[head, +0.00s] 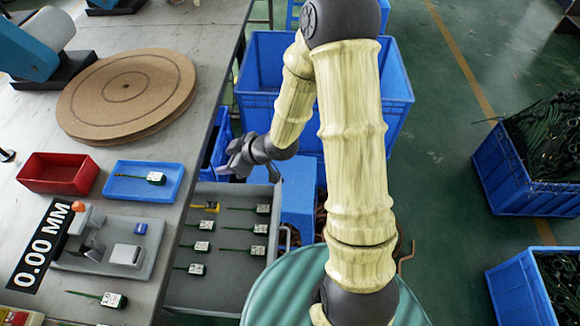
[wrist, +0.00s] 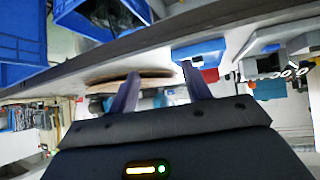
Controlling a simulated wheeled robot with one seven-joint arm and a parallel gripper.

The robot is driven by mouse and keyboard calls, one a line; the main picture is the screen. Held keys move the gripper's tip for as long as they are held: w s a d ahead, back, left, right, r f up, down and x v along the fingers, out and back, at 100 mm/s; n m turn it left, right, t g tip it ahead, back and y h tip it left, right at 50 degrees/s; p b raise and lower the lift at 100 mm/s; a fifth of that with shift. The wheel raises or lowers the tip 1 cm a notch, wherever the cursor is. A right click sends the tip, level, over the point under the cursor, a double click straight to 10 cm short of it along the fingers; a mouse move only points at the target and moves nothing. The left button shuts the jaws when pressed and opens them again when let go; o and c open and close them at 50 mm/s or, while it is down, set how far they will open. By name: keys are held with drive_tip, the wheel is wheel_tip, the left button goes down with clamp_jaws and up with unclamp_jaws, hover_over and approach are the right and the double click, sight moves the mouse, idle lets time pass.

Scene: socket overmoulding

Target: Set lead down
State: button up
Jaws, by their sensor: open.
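Several dark leads with white-labelled plugs lie about. One lead (head: 155,178) rests in the shallow blue tray (head: 128,190) on the bench. Another lead (head: 112,299) lies on the bench near its front. Several more, such as this lead (head: 263,209), lie in rows in the grey tray (head: 225,283) beside the bench. My gripper (head: 240,160) is above the bench edge, right of the blue tray and behind the grey tray. In the wrist view my gripper (wrist: 160,84) has its fingers apart and nothing between them.
A red bin (head: 58,157) and stacked round boards (head: 125,95) stand on the bench. A grey fixture (head: 85,258) sits by a 0.00 MM display (head: 42,245). A large blue crate (head: 270,60) stands behind my arm. Blue crates (head: 530,200) stand on the floor at right.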

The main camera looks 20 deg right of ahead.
drive_tip(key=s+d+r+m+h, duration=0.3)
drive_tip(key=d, duration=0.3)
drive_tip(key=s+d+r+m+h, duration=0.2)
drive_tip(key=d+m+h, duration=0.1)
drive_tip(key=d+h, duration=0.15)
drive_tip(key=s+d+r+m+g, duration=0.3)
drive_tip(key=s+r+m, duration=0.1)
drive_tip(key=s, duration=0.6)
drive_tip(key=shift+m+g, duration=0.3)
drive_tip(key=shift+m, duration=0.1)
drive_tip(key=shift+o, duration=0.4)
drive_tip(key=shift+r, duration=0.1)
drive_tip(key=shift+c, duration=1.8)
